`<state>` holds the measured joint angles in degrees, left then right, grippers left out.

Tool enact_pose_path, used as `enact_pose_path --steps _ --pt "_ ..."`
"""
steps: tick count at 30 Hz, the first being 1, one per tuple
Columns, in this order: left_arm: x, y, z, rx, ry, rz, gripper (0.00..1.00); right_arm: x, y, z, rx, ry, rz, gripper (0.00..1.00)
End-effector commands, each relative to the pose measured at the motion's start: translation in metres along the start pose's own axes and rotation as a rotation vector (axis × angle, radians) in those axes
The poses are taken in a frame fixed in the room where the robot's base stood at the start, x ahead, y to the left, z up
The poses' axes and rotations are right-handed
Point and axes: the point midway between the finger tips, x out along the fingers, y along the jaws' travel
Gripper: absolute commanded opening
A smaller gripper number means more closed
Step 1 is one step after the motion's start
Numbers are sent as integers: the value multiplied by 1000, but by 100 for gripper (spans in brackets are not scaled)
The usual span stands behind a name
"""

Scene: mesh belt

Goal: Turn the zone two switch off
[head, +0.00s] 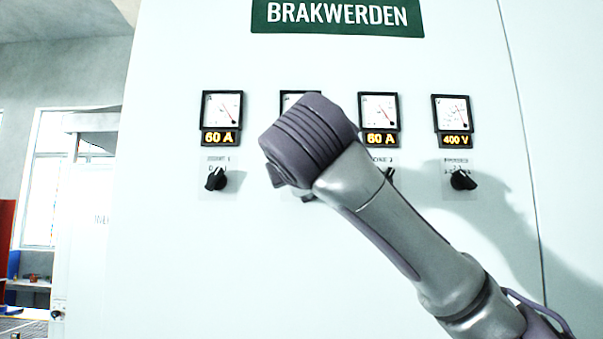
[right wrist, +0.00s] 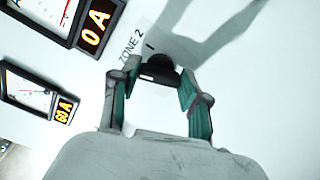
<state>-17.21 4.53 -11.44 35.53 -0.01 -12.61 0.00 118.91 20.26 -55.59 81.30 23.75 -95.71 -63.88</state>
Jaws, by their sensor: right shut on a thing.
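The zone two switch, a black rotary knob (right wrist: 158,66), sits on the white panel under a "ZONE 2" label (right wrist: 131,66) in the right wrist view. My right gripper (right wrist: 157,88) is shut on it, one teal-padded finger on each side. The display (right wrist: 97,26) by this switch reads 0 A. In the head view my right arm covers most of the knob and its meter (head: 292,98). Exactly how the knob's pointer stands is hard to tell between the fingers. My left gripper is in neither view.
Other black knobs sit left (head: 216,179) and right (head: 463,180) on the panel, with a third partly hidden (head: 391,177) beside my arm. Displays above them read 60 A (head: 220,138), 60 A (head: 381,139) and 400 V (head: 456,140). A green "BRAKWERDEN" sign (head: 337,17) is on top.

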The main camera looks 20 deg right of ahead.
Motion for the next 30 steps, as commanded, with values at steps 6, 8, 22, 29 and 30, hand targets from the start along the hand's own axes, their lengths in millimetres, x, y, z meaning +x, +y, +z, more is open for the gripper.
enact_pose_path --steps 6,8,22,29,30 --pt "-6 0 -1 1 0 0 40 0 0 -1 -120 3 -3 11" --pt "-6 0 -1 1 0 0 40 0 -1 -1 -143 3 -3 11" --pt "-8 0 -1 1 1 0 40 1 -2 -2 -201 3 -4 11" --pt "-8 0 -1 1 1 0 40 1 -2 -2 -201 3 -4 51" --pt "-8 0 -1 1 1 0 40 1 -2 -2 -200 3 -4 57"
